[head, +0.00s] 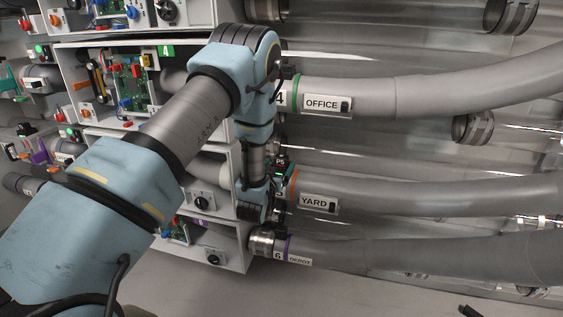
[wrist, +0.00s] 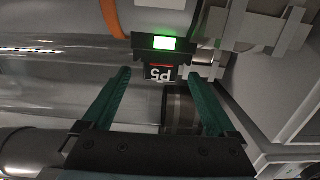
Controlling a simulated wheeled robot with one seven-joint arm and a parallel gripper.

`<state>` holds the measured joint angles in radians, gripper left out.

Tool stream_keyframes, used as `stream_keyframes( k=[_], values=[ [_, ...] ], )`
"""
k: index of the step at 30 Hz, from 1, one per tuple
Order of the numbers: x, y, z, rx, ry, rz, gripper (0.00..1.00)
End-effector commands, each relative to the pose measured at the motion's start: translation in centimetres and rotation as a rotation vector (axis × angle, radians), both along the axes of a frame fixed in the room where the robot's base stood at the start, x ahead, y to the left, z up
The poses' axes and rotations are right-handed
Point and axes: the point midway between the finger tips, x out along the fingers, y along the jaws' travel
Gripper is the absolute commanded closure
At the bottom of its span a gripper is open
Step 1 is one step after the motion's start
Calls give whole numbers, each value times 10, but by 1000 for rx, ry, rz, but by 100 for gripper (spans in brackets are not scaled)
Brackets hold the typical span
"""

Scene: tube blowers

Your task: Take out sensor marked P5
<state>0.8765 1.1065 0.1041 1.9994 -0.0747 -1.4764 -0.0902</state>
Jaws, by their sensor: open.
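The sensor marked P5 (wrist: 160,73) is a small black block with a white label, upside down in the wrist view, below a lit green display. It sits at a grey tube with an orange band. In the head view the P5 sensor (head: 281,161) shows just right of my arm, by the YARD tube (head: 400,192). My gripper (wrist: 158,75) has two green fingers, open, one on each side of the P5 block with gaps between. I cannot tell how deep the fingers reach. In the head view my arm hides most of the gripper.
The OFFICE tube (head: 370,97) runs above and the DEPOT tube (head: 380,257) below. White cabinets (head: 150,133) with circuit boards and knobs stand left, partly behind my arm. Clear tubes run behind the grey ones. A metal coupling (wrist: 182,108) lies close beyond the fingers in the wrist view.

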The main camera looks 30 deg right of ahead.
Motion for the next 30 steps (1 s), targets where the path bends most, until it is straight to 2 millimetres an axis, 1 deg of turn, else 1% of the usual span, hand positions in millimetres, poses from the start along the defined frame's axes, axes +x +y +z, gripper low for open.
stream_keyframes(
  k=[2, 6, 9, 17, 20, 30],
  values=[
    [9, -8, 4, -1, -1, 0, 7],
    [25, -22, 2, -1, -1, 0, 7],
    [31, -28, 1, -1, -1, 0, 7],
    [33, -29, -1, 1, 1, 0, 7],
    [33, -29, -1, 1, 1, 0, 18],
    [33, -29, 0, 1, 1, 0, 56]
  ],
)
